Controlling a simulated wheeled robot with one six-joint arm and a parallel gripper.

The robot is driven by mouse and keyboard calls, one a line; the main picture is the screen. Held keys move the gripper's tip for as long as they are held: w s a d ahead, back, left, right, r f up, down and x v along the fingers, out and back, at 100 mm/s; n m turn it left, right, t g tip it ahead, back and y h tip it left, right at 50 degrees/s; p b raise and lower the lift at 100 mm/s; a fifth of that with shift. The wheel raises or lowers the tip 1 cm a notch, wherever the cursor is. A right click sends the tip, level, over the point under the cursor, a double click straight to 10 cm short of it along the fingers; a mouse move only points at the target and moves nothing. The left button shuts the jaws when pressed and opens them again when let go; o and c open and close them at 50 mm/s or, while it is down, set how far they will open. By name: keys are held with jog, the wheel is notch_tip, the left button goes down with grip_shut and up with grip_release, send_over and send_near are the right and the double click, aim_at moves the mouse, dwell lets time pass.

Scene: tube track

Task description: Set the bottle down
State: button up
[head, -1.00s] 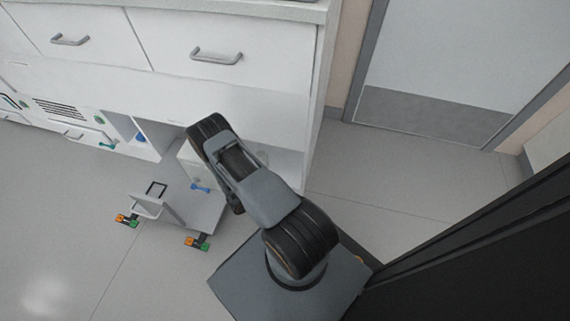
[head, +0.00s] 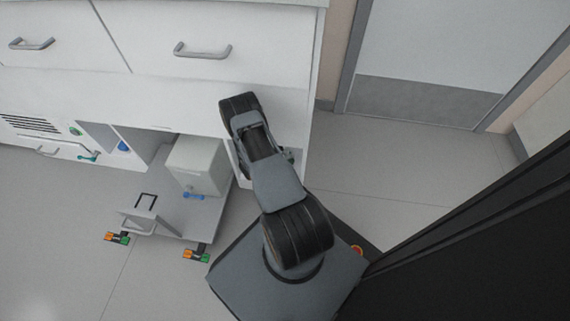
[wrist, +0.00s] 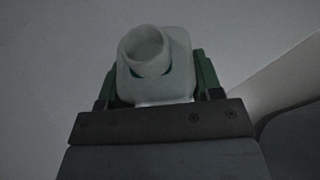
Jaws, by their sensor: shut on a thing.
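A white bottle (wrist: 180,75) with a round open neck shows in the wrist view. My gripper (wrist: 155,85) is shut on it, with a green finger at each side of its body. The bottle's lower part is hidden behind the gripper's dark front plate. In the head view the bottle and the fingers are hidden behind my arm, which reaches toward the cabinet's open lower bay. I cannot tell whether the bottle touches any surface.
A white cabinet (head: 110,88) with drawers stands ahead. A low grey cart (head: 170,218) with orange and green casters stands at its foot, carrying a white box (head: 198,165). A door (head: 440,50) is at the back right. Floor (head: 390,180) is clear right of the cabinet.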

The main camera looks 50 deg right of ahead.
notch_tip(320, 180, down, 5)
jog(key=b, duration=0.3)
jog(key=shift+r, duration=0.15)
jog(key=shift+w+d, duration=0.1)
jog(key=shift+d, duration=0.05)
jog(key=o, duration=1.1)
jog(key=shift+c, duration=0.2)
